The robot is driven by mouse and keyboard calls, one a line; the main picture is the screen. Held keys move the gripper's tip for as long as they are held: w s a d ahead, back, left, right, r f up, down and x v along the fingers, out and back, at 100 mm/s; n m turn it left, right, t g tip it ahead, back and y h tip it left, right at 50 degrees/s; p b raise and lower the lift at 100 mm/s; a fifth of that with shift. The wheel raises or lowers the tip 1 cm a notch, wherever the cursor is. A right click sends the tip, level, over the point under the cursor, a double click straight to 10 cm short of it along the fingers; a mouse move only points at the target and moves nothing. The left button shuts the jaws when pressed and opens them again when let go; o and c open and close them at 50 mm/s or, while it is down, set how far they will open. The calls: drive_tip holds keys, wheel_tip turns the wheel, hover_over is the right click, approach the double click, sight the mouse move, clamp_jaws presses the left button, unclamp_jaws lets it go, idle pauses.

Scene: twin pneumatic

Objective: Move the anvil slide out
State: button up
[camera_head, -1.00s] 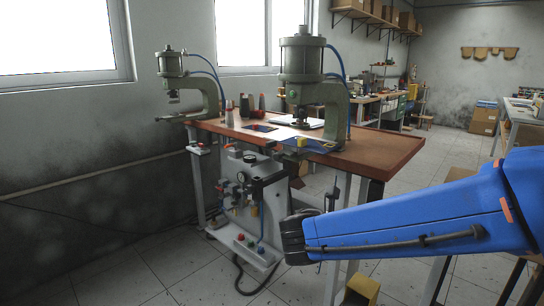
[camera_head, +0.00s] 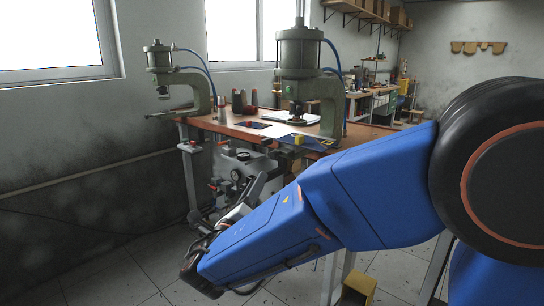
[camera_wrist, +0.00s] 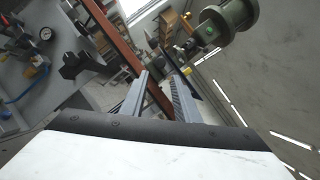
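Two green presses stand on the brown table: a near right one (camera_head: 301,52) and a far left one (camera_head: 159,57). Beneath the near press's head, at the table's front edge, is a blue slide-like plate (camera_head: 316,145) with a yellow block (camera_head: 299,140). I take this for the anvil slide, but its details are too small to tell. My gripper (camera_wrist: 164,76) points at the table edge in the wrist view, fingers apart, with nothing seen held between them. The near press (camera_wrist: 230,22) shows beyond the fingers there. My forearm partly hides the space below the table.
Thread spools (camera_head: 238,101) and a white sheet (camera_head: 292,116) are on the tabletop. A yellow object (camera_head: 357,287) stands on the floor. Floor at lower left is clear.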

sight(272, 156)
drive_tip(key=x, duration=1.4)
clamp_jaws()
